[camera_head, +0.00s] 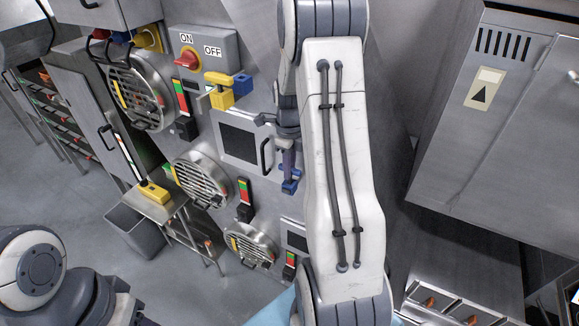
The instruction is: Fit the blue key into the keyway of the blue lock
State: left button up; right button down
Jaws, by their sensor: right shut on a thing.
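The blue lock (242,86) sits on the metal panel beside a yellow lock (220,96), below the ON/OFF box. My right arm fills the middle of the view and partly covers the panel. My right gripper (288,160) hangs below the arm's upper bend, right of and lower in the picture than the blue lock. It is shut on the blue key (289,186), whose blue part shows at the fingertips. The key is apart from the lock in the picture. The lock's keyway cannot be made out. My left arm shows at the lower left, but its gripper is out of view.
The ON/OFF box (203,50) has a red knob. Round fan grilles (201,180) and a dark-windowed door (243,145) line the panel. A small metal table (172,207) and a grey bin (135,229) stand at left. A metal cabinet (490,150) stands at right.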

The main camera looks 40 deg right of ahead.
jog(key=shift+f+b, duration=0.7)
jog(key=shift+f, duration=0.4)
jog(key=c, duration=0.7)
grip_release()
notch_tip(320, 180, up, 9)
jog(key=shift+r+b, duration=0.1)
jog(key=shift+b, duration=1)
jog(key=shift+r, duration=0.7)
